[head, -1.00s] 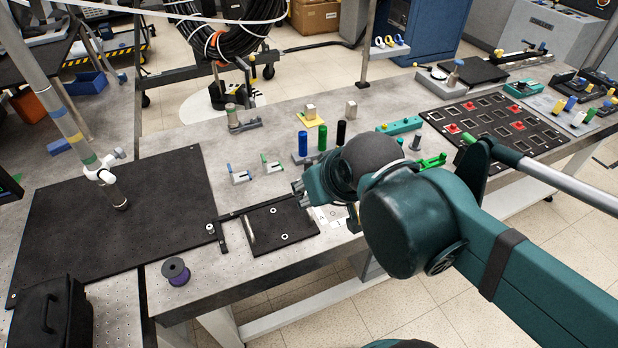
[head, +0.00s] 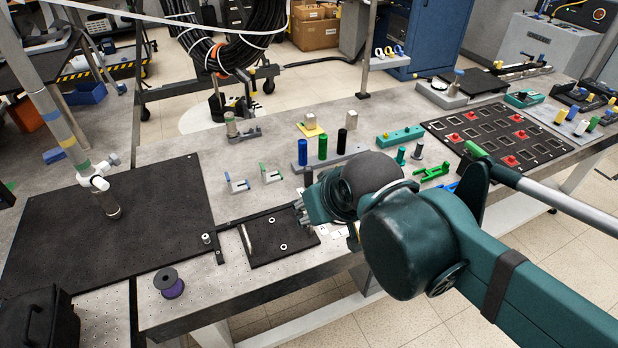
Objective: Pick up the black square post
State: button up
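A black post (head: 342,141) stands upright in the head view, at the right end of a row beside a green post (head: 322,147) and a blue post (head: 302,153). The row stands on a grey base (head: 298,167); my arm hides part of its right side. I cannot tell whether the black post is square or round. My gripper (head: 301,211) is in front of the row and lower in the picture, by a dark plate, apart from the black post. Its fingers are small and partly hidden by my wrist, so their opening is unclear.
A teal block (head: 400,136) and a grey post (head: 351,119) stand near the black post. A slotted black board (head: 480,120) is at right. A purple spool (head: 170,283) is at front left.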

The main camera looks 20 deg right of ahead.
jog(key=shift+w+r, duration=0.1)
jog(key=shift+r, duration=0.05)
dwell(0.7)
jog(key=w+r+p, duration=0.1)
jog(key=n+g+p, duration=0.7)
jog(key=n+p, duration=0.7)
jog(key=p, duration=0.2)
send_over(309, 169)
jog(key=f, duration=0.5)
jog(key=shift+s+a+f, duration=0.15)
jog(key=shift+s+f, duration=0.05)
jog(key=shift+s, duration=0.1)
jog(key=shift+w+d+f+n+p, duration=0.15)
jog(key=shift+w+f+n, duration=0.1)
jog(key=shift+f, duration=0.2)
jog(key=shift+w+d+f+n+p, duration=0.15)
jog(key=shift+f+n, duration=0.1)
jog(key=shift+f, duration=0.15)
jog(key=shift+f, duration=1.3)
